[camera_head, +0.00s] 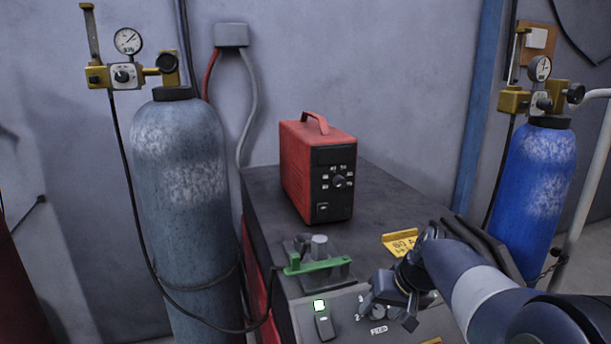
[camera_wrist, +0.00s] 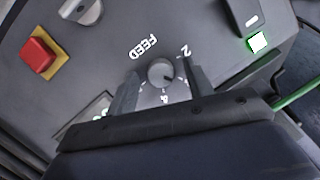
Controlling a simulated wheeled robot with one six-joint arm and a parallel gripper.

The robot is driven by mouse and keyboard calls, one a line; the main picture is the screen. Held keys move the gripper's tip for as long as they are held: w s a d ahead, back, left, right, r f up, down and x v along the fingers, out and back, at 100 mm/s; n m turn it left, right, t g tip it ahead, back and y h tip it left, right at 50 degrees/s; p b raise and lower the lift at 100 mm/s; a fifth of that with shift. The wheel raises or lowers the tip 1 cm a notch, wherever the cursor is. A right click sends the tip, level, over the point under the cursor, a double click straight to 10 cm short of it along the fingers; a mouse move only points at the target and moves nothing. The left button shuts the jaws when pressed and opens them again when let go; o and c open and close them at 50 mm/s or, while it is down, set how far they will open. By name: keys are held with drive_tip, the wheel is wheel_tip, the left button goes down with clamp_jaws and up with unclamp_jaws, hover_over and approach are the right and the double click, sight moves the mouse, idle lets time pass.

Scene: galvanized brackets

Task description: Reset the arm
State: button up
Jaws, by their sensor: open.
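My gripper (camera_head: 388,312) is at the front panel of the dark machine (camera_head: 390,187), at the end of my arm coming in from the right. In the wrist view my gripper (camera_wrist: 160,88) is open, with one finger on each side of the grey FEED knob (camera_wrist: 161,72). Gaps show between the fingers and the knob. The knob (camera_head: 378,312) is partly hidden by the gripper in the head view. I cannot tell how far the fingertips stand from the panel.
A lit green switch (camera_head: 319,305) and a red button (camera_wrist: 38,53) are on the panel. Grey (camera_head: 183,165) and blue (camera_head: 536,185) cylinders flank the machine.

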drive_tip(key=shift+a+n, duration=0.1)
drive_tip(key=shift+n, duration=0.6)
drive_tip(key=v, duration=1.1)
drive_tip(key=shift+a+n+h, duration=0.2)
drive_tip(key=shift+n+h, duration=0.1)
drive_tip(key=shift+a, duration=0.15)
